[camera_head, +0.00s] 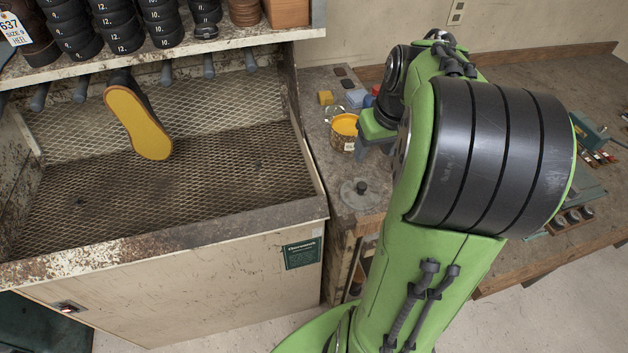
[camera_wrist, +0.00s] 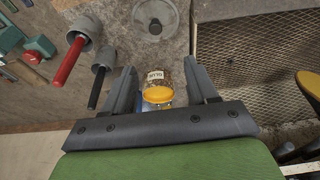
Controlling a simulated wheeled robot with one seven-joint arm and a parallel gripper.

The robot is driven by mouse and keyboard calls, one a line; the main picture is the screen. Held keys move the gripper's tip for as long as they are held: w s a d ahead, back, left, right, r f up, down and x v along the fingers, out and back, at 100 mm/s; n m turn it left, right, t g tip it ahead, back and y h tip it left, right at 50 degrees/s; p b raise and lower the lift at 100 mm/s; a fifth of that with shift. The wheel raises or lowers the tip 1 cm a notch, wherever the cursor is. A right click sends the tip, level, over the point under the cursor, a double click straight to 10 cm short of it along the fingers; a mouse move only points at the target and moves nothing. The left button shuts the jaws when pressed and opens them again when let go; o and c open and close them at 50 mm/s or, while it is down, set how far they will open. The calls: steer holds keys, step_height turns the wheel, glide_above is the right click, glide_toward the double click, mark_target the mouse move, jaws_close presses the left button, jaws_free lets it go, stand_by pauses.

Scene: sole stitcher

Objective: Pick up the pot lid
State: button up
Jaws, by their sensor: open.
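The pot lid (camera_head: 360,188) is a flat grey disc with a dark knob, lying on the bench near its front left corner. In the wrist view the lid (camera_wrist: 153,17) shows at the top edge, beyond my fingertips and partly cut off by the frame. My gripper (camera_wrist: 160,64) is open with nothing held between its fingers. A labelled pot with a yellow top (camera_wrist: 158,92) appears between the fingers; I cannot tell how near they are to it. In the head view the pot (camera_head: 344,130) stands behind the lid, beside my gripper, which my arm partly hides.
A mesh-floored bin (camera_head: 235,190) with a yellow-soled shoe (camera_head: 138,122) borders the bench at left. Red-handled (camera_wrist: 72,52) and black-handled (camera_wrist: 103,66) tools lie near the lid in the wrist view. Small blocks (camera_head: 325,98) sit behind the pot. The bench around the lid is mostly bare.

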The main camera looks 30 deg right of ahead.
glide_toward(362, 185)
steer(key=b+x, duration=0.1)
steer(key=x, duration=0.2)
steer(key=shift+w+f+b, duration=0.15)
steer(key=shift+w+b, duration=0.1)
steer(key=shift+b, duration=0.1)
steer(key=x, duration=0.5)
steer(key=shift+d+f+b, duration=0.15)
steer(key=shift+f+b, duration=0.05)
steer(key=shift+b, duration=0.2)
steer(key=shift+s+r, duration=0.1)
steer(key=shift+s, duration=0.05)
